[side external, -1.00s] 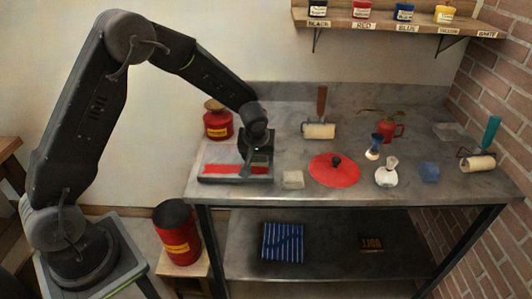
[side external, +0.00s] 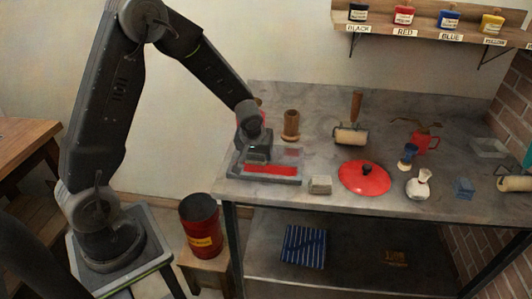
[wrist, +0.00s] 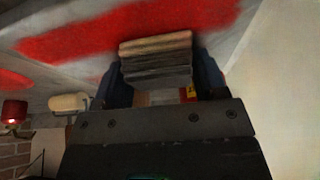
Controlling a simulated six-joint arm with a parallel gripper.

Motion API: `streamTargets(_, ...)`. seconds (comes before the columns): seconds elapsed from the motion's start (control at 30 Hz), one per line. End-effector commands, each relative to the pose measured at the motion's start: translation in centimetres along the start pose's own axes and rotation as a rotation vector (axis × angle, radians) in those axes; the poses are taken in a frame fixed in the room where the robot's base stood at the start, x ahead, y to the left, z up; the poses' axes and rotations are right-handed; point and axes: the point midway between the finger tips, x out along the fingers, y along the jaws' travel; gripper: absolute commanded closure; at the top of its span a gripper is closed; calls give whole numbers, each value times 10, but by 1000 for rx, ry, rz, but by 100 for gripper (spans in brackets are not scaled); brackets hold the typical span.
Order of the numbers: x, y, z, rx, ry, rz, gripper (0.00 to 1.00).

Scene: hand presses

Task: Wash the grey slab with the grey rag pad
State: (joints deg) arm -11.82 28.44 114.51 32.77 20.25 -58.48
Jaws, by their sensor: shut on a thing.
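The grey slab (side external: 236,168) lies at the left end of the metal bench, with a red ink band (side external: 270,170) along its near side. My gripper (side external: 257,158) is over the slab's left half. In the wrist view my gripper (wrist: 160,75) is shut on the grey rag pad (wrist: 156,58), a layered grey-brown block between the fingers. Red smears (wrist: 120,28) on the slab show beyond the pad, with grey gaps between them. Whether the pad touches the slab is not clear. The pad is mostly hidden in the side view.
A small pale block (side external: 320,184) and a red disc with a black knob (side external: 365,177) are right of the slab. A wooden cylinder (side external: 291,125) and a roller (side external: 351,134) stand behind. A white bottle (side external: 419,185) and blue block (side external: 464,188) are farther right.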

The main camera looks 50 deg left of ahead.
Motion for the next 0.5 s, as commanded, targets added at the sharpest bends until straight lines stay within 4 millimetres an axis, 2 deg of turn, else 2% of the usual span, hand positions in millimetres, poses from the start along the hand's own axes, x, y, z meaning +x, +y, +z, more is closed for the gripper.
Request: streamTargets(0.5,-1,-48,4,-1,-1,-2,53)
